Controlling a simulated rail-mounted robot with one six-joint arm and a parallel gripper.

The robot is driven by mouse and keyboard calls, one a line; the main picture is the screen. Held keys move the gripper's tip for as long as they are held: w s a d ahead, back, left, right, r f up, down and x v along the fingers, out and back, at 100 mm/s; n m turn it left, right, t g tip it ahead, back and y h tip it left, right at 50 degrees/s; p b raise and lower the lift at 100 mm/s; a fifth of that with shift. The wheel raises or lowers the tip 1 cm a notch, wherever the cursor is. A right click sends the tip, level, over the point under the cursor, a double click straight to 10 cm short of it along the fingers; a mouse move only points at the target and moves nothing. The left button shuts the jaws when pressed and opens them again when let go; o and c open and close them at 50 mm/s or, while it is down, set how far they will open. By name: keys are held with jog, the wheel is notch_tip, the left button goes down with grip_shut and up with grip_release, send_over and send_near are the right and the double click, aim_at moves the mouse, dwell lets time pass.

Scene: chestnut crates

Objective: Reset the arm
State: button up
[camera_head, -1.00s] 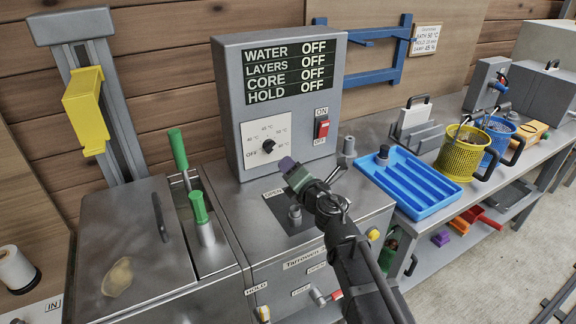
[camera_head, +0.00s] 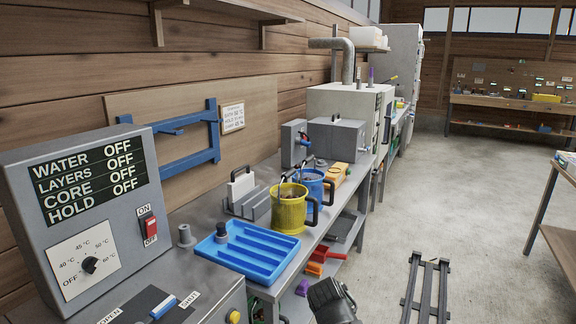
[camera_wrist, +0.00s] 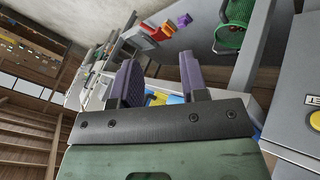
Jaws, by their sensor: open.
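My gripper (camera_wrist: 160,84) shows in the wrist view with its two purple-grey fingers apart and nothing between them. Behind the fingers are the workbench and small bits of blue and yellow. In the head view, only a dark part of my arm shows at the bottom edge, right of centre, and the fingers are out of that picture. The control box (camera_head: 95,205) stands at the left with its four display lines all reading OFF. Its red switch (camera_head: 148,226) is on the front.
A blue tray (camera_head: 246,268), a yellow basket (camera_head: 289,217) and a blue basket (camera_head: 311,182) stand on the bench. Red scoops (camera_head: 325,254) lie on the lower shelf. A dark rail (camera_head: 427,291) lies on the floor. A green basket (camera_wrist: 231,38) shows in the wrist view. The floor beyond is clear.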

jog(key=s+d+f+m+g+y, duration=0.25)
jog(key=s+d+m+g, duration=0.25)
jog(key=s, duration=0.4)
notch_tip(320, 180, up, 12)
jog(key=s+g+p, duration=0.1)
jog(key=s+p, duration=0.1)
jog(key=p, duration=1.1)
jog(key=shift+s+r+m+g+y, duration=0.2)
jog(key=shift+s+m+g+y, duration=0.1)
jog(key=shift+s+g+y, duration=0.1)
jog(key=shift+c, duration=0.3)
